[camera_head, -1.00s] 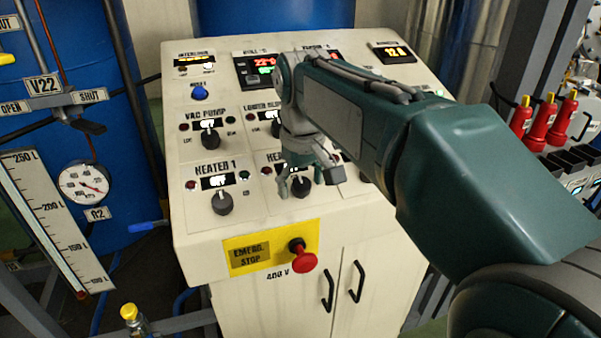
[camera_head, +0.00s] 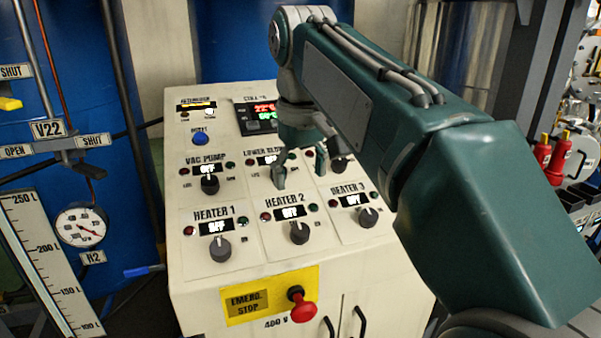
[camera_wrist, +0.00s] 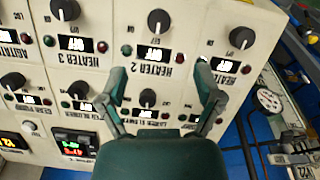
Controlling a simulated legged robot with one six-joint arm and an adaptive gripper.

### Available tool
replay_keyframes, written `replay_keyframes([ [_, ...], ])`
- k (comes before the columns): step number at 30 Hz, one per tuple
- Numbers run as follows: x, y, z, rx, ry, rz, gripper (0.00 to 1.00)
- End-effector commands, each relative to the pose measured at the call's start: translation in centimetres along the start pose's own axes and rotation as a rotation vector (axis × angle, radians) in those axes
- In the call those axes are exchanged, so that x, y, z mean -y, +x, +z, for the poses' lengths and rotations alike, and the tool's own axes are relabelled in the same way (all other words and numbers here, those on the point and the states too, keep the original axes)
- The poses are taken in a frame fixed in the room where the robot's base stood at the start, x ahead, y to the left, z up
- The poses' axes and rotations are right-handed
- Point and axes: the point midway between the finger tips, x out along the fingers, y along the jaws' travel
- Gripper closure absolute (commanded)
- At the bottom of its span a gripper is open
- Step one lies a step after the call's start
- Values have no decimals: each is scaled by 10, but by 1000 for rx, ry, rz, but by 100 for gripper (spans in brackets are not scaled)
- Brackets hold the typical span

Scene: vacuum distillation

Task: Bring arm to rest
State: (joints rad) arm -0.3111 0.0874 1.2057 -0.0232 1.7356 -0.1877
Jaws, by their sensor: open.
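My gripper (camera_head: 300,172) hangs over the upper middle of the cream control panel (camera_head: 185,268) in the head view. Its two fingers are spread apart and nothing shows between them as held. In the wrist view my gripper (camera_wrist: 165,92) also shows open, above the panel face. The Heater 2 knob (camera_head: 299,233) lies below the fingers in the head view, apart from them. My green arm reaches in from the right and covers the panel's upper right part. Whether the fingertips touch the panel cannot be told.
The Heater 1 knob (camera_head: 220,249), Heater 3 knob (camera_head: 367,217) and vacuum pump knob (camera_head: 209,184) stick out of the panel. A red emergency stop button (camera_head: 302,308) projects from the front. A gauge (camera_head: 80,226) and level scale (camera_head: 50,265) stand left. Red-handled items (camera_head: 556,158) stand right.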

Motion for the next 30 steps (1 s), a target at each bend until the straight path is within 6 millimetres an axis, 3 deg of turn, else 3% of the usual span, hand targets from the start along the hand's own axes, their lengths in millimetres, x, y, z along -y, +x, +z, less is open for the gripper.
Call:
replay_keyframes([
  [5,-2,1,6,-11,13,2,16],
  [14,-23,34,75,-119,161,29,16],
  [20,-28,73,130,-204,272,54,16],
  [30,-22,159,217,-337,446,96,16],
])
